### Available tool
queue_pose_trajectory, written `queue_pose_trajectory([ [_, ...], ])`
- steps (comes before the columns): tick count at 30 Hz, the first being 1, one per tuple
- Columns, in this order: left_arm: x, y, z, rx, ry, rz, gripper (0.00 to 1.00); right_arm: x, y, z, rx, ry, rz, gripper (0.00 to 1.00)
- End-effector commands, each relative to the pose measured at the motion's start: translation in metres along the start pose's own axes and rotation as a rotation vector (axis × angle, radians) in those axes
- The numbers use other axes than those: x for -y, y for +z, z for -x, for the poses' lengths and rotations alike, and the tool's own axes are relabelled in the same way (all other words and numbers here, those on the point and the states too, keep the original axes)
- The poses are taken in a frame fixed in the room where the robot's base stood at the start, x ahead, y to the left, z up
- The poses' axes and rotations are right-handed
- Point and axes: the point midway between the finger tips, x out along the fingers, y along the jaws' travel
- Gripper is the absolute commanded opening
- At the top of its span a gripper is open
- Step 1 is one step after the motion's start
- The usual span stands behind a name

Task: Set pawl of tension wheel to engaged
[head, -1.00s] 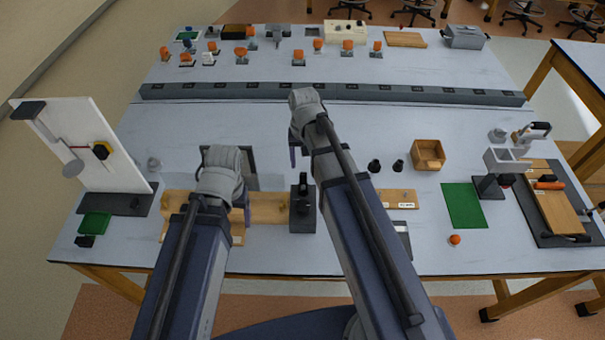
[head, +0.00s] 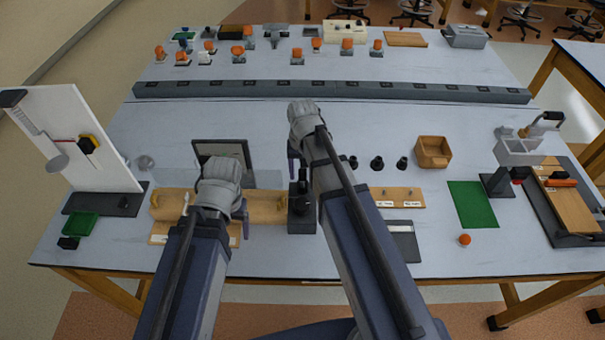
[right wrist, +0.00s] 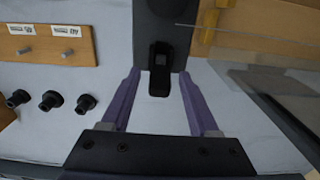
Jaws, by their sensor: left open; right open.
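A long wooden box (head: 265,208) lies across the near middle of the table. A black upright fitting (head: 301,212) stands at its right end. In the right wrist view the fitting is a dark block (right wrist: 162,25) with a small black lever (right wrist: 159,80) pointing toward the camera. I cannot clearly tell the tension wheel from the pawl. My right gripper (right wrist: 161,76) is open, its purple fingers either side of the lever with gaps showing. In the head view my right gripper (head: 296,162) is mostly hidden by its arm. My left gripper (head: 241,212) is over the box, its fingers largely hidden.
Several black knobs (head: 377,163), a wooden strip with labels (head: 400,195) and a wooden tray (head: 433,152) lie right of the fitting. A dark framed panel (head: 221,149) stands behind the box. A white board (head: 75,130) stands at the left.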

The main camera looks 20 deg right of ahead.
Motion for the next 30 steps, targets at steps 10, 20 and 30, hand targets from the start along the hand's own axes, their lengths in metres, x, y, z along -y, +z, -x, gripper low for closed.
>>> queue_pose_trajectory([
  [10,0.0,0.0,0.0001,0.0,0.0,0.0,0.78,0.0,0.0,0.0001,0.0,0.0,0.0,0.25],
  [20,0.0,0.0,0.0001,0.0,0.0,0.0,0.78,0.0,0.0,0.0001,0.0,0.0,0.0,0.0],
  [30,-0.0003,-0.0002,-0.0036,0.0,0.0,0.0,0.78,0.0008,-0.0098,-0.0026,0.095,0.0,-0.002,0.0],
])
